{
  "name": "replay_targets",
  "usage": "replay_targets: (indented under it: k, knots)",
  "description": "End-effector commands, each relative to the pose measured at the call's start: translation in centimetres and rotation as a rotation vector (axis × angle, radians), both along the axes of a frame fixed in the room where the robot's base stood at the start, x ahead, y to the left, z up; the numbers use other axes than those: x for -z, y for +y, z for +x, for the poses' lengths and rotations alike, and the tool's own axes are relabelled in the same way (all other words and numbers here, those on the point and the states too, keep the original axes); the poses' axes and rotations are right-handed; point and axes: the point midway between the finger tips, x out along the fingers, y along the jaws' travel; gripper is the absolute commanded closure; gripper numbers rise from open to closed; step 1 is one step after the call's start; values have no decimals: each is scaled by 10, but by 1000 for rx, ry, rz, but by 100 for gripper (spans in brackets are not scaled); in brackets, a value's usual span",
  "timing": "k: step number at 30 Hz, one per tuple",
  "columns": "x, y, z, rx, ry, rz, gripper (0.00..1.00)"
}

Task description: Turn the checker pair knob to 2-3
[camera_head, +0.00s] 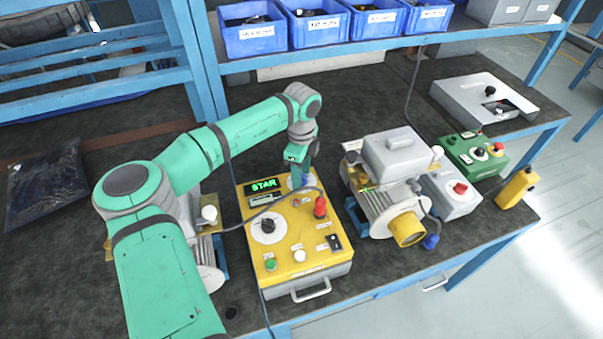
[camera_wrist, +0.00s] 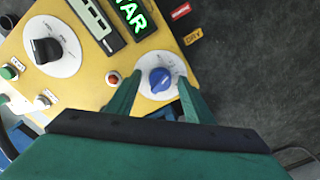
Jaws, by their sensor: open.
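A blue knob (camera_wrist: 160,79) on a white dial sits at the box's far corner. A larger black knob (camera_wrist: 45,50) on a white dial (camera_head: 268,228) is on the same panel. I cannot read which of them is the pair knob. My gripper (camera_wrist: 158,92) is open, its green fingers on either side of the blue knob; contact cannot be told. In the head view my gripper (camera_head: 298,178) partly hides this knob.
A motor with a yellow end (camera_head: 408,229) stands right of the box. Blue bins (camera_head: 320,25) line the shelf behind. A green box (camera_head: 472,155) is farther right.

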Motion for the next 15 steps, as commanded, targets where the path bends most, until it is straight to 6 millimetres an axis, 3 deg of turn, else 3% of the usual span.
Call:
replay_targets:
  k: [3, 8, 9, 15]
  knots:
    - [0, 0, 0, 0, 0, 0, 53]
    - [0, 0, 0, 0, 0, 0, 91]
    - [0, 0, 0, 0, 0, 0, 94]
    - [0, 0, 0, 9, 0, -1, 94]
